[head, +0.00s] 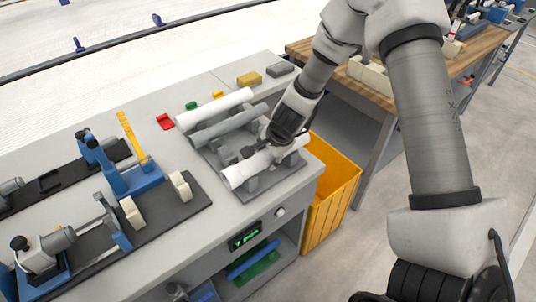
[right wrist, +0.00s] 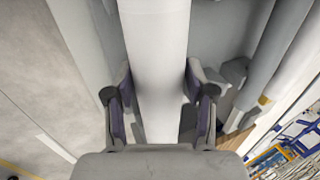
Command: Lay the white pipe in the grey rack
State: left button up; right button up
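A white pipe (head: 238,173) lies along the front of the grey rack (head: 283,186), over its front supports. I cannot tell whether it rests fully on them. My right gripper (head: 272,146) reaches down on this pipe near its middle. In the right wrist view, the white pipe (right wrist: 155,50) runs between the two fingers of my right gripper (right wrist: 158,85), whose tips sit against its sides. A second white pipe (head: 213,108) lies at the back of the rack, with a grey pipe (head: 228,127) between the two. My left gripper is out of view.
A blue and grey fixture (head: 137,180) on a dark plate stands left on the table. A yellow bin (head: 332,190) stands below the table's right edge. A wooden bench (head: 468,52) is beyond.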

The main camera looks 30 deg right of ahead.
jog(key=shift+o, duration=1.2)
jog(key=shift+r, duration=0.1)
jog(key=v, duration=1.2)
jog(key=s+f+n+g+h, duration=0.2)
jog(key=s+f+n+g, duration=0.2)
jog(key=s+f, duration=0.7)
jog(key=s+f+n+g+h, duration=0.1)
jog(key=s+f+n+g, duration=0.2)
jog(key=s+f+n, duration=0.7)
jog(key=s+a+f, duration=0.3)
jog(key=s+f, duration=0.1)
jog(key=f, duration=0.3)
jog(key=w+a+f+n+t+y, duration=0.1)
jog(key=a+n+t+y, duration=0.1)
jog(key=a, duration=0.4)
jog(key=shift+w+n+y, duration=0.3)
jog(key=shift+n+y, duration=0.1)
